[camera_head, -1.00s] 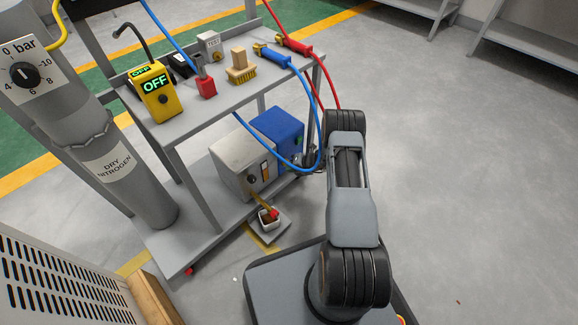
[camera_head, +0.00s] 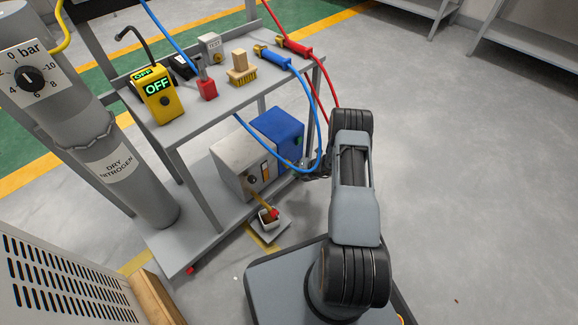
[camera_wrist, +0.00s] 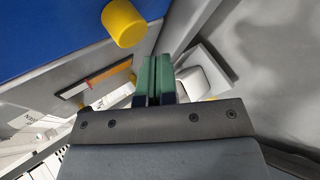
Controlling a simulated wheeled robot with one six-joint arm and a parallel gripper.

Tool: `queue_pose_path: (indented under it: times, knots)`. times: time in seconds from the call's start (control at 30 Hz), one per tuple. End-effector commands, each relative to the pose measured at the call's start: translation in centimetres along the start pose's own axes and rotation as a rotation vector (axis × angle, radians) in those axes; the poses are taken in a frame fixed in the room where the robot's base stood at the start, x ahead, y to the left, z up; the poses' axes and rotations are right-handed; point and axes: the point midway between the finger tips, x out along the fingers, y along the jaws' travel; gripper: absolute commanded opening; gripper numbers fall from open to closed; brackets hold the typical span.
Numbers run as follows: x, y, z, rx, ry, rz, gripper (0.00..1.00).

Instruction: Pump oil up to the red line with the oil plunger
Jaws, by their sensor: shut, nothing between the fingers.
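The grey metal pump box (camera_head: 241,164) stands on the lower shelf of the bench, beside a blue box (camera_head: 277,132). Its front bears a sight gauge (camera_head: 265,172). In the wrist view the gauge (camera_wrist: 96,80) shows an orange part, a small red mark and a pale part. A yellow cylindrical knob (camera_wrist: 124,22) sticks out from the blue surface (camera_wrist: 45,25); I take it for the oil plunger, but cannot be sure. My gripper (camera_wrist: 158,62) is shut and empty, its green fingertips below and right of the knob and apart from it.
The bench's upper shelf (camera_head: 222,112) carries a yellow meter, a brush and clamps. Blue and red cables hang near my arm. Floor to the right is clear.

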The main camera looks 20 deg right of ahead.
Motion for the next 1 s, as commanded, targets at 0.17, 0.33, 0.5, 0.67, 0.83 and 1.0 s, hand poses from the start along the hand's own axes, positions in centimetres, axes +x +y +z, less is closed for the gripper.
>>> queue_pose_path:
  times: [0.17, 0.33, 0.5, 0.67, 0.83, 1.0]
  knots:
    - [-1.4, -0.8, -0.9, 0.003, 0.0, 0.0, 0.0]
    - [-2.4, -1.6, -1.7, 0.002, 0.0, 0.0, 0.0]
    - [-3.0, -2.1, -2.2, 0.001, 0.0, 0.0, 0.0]
    - [-3.1, -2.2, -2.3, 0.0, 0.0, 0.0, 0.0]
    - [-3.1, -2.2, -2.3, 0.0, 0.0, 0.0, 0.0]
    - [-3.1, -2.2, -2.3, 0.0, 0.0, 0.0, 0.0]
